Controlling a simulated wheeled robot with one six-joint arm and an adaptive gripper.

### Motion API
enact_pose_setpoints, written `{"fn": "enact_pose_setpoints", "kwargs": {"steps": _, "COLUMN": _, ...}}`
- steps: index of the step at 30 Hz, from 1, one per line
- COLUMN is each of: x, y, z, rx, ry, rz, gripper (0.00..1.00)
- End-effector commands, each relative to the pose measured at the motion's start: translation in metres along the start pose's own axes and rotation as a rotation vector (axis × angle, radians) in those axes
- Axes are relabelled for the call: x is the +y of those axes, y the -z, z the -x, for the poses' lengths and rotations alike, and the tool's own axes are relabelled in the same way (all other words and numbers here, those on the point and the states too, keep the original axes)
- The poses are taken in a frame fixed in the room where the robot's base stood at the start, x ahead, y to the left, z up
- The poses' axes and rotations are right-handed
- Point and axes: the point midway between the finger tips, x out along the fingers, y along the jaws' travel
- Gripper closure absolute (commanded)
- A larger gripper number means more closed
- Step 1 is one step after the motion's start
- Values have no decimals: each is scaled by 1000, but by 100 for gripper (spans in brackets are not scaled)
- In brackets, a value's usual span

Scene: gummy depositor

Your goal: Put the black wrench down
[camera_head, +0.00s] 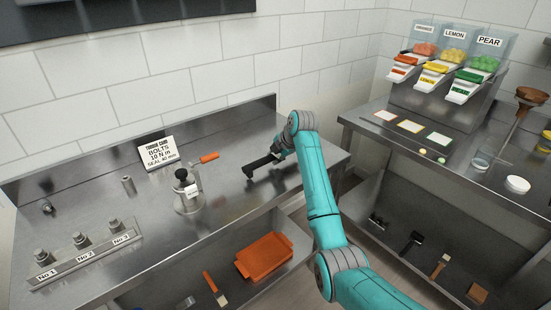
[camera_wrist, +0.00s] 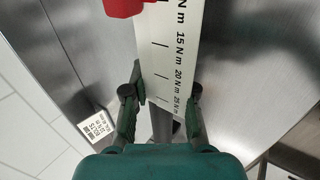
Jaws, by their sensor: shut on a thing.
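The black wrench (camera_head: 261,164) is in my gripper (camera_head: 281,152) over the right part of the steel bench (camera_head: 235,205) in the head view. Its far end points left and slightly down. I cannot tell whether it touches the bench top. In the wrist view, my gripper (camera_wrist: 162,108) has a finger on each side of a dark shaft (camera_wrist: 161,124). A white scale plate (camera_wrist: 172,60) marked in N m runs up from there, with a red piece (camera_wrist: 128,7) beside it at the top. The wrench's grip end is hidden by my gripper.
A fixture with a black knob (camera_head: 181,174) stands left of the wrench, with an orange-handled tool (camera_head: 209,157) behind it. A torque card (camera_head: 159,152) stands near the wall. Numbered holders (camera_head: 84,256) line the front left.

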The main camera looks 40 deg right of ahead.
Motion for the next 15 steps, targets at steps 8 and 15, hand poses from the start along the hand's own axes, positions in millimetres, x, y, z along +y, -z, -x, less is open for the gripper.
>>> {"fn": "enact_pose_setpoints", "kwargs": {"steps": 8, "x": -3, "y": 0, "z": -6, "rx": -1, "ry": -4, "rz": 1, "gripper": 100}}
{"fn": "enact_pose_setpoints", "kwargs": {"steps": 15, "x": -6, "y": 0, "z": -8, "rx": -1, "ry": -1, "rz": 0, "gripper": 59}}
